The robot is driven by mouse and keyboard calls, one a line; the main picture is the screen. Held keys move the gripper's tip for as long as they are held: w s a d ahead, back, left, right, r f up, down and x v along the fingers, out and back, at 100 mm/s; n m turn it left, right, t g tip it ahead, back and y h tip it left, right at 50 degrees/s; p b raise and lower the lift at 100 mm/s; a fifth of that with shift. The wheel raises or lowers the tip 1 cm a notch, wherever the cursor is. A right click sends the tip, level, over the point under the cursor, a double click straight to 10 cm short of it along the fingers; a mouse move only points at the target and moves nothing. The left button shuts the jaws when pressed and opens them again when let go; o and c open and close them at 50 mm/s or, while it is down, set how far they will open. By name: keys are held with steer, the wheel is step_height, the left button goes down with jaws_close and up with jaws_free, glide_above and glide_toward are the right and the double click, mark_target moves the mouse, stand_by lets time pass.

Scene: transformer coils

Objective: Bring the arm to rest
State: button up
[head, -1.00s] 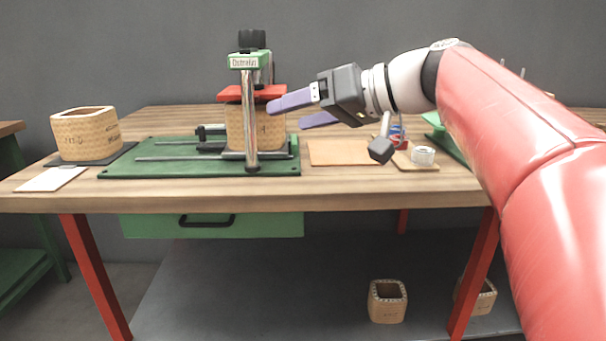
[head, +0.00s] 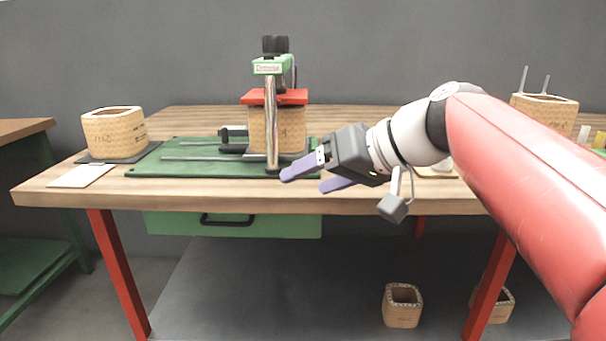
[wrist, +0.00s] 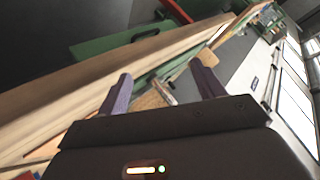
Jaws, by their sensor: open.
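My gripper (head: 305,179) is open, with two purple fingers and nothing between them. In the head view it hangs in front of the right part of the green press, over or just in front of the table's front part. My red arm reaches in from the right. In the wrist view the two fingers (wrist: 160,90) are spread apart, with the tilted table edge beyond them. The green press (head: 271,120) has a chrome post and a red plate. A woven coil (head: 263,131) sits under the red plate, partly hidden by the post.
A wooden table (head: 230,201) carries the press. Another coil (head: 115,134) stands on a dark pad at the left, behind a white card (head: 82,176). A coil with two prongs (head: 545,112) stands at the right. Two coils (head: 402,306) (head: 497,305) sit on the lower shelf.

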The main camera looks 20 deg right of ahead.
steer(key=s+f+g+h+p, duration=0.1)
steer(key=s+f+h, duration=0.3)
steer(key=f, duration=0.6)
steer(key=s+f+m+g+h+p, duration=0.1)
steer(key=s+f+h, duration=0.3)
steer(key=s+f, duration=0.4)
step_height(320, 180, down, 2)
steer(key=shift+s+a+f+m+g, duration=0.1)
steer(key=shift+s+a+m+g, duration=0.15)
steer(key=shift+s+m+g, duration=0.1)
